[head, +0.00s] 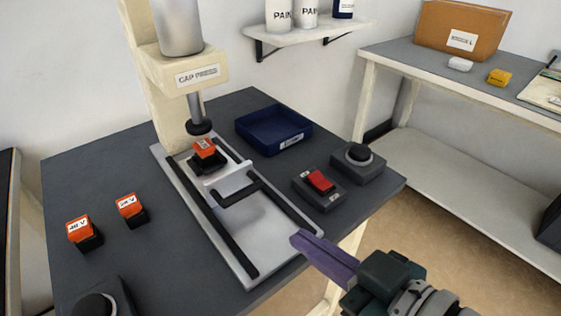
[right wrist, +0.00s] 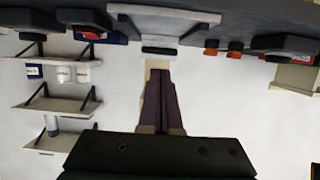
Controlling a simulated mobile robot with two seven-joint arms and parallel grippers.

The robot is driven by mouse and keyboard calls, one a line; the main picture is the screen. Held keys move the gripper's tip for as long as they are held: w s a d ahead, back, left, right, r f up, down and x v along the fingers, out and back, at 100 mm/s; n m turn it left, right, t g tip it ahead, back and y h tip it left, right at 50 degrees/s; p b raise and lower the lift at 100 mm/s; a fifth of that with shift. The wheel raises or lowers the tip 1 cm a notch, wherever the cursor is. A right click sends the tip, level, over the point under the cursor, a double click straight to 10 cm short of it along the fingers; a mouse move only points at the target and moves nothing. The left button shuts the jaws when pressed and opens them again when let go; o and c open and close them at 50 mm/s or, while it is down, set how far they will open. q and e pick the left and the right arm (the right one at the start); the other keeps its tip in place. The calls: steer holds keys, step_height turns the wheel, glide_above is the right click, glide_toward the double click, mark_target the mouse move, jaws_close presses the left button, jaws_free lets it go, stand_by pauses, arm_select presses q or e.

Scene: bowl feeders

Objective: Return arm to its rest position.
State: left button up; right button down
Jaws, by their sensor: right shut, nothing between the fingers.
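My right gripper (head: 322,256) reaches in from the lower right of the head view, near the table's front right edge. Its purple fingers are shut together with nothing between them. In the right wrist view the shut fingers (right wrist: 163,103) point at the pale press plate, with the scene appearing upside down. The cap press (head: 197,75) stands at the back of the dark table, and an orange-topped block (head: 205,148) sits under its ram. My left gripper is not in view.
Two orange-topped blocks (head: 84,232) (head: 130,207) stand at the table's left. A blue tray (head: 273,130), a red rocker switch (head: 320,181) and a black push button (head: 358,155) are at the right. A second bench (head: 430,70) stands behind. Open floor lies between.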

stand_by(0.4)
steer(key=s+d+r+m+g+h+p, duration=0.5)
steer(key=s+d+r+g+h+p, duration=0.3)
steer(key=s+d+r+p, duration=0.6)
step_height(320, 180, up, 39)
steer(key=s+a+p, duration=0.1)
steer(key=s+p, duration=0.1)
steer(key=p, duration=3.3)
steer(key=shift+s+a+g, duration=0.25)
steer(key=shift+a+g, duration=0.05)
steer(key=shift+a, duration=0.05)
steer(key=shift+f, duration=0.1)
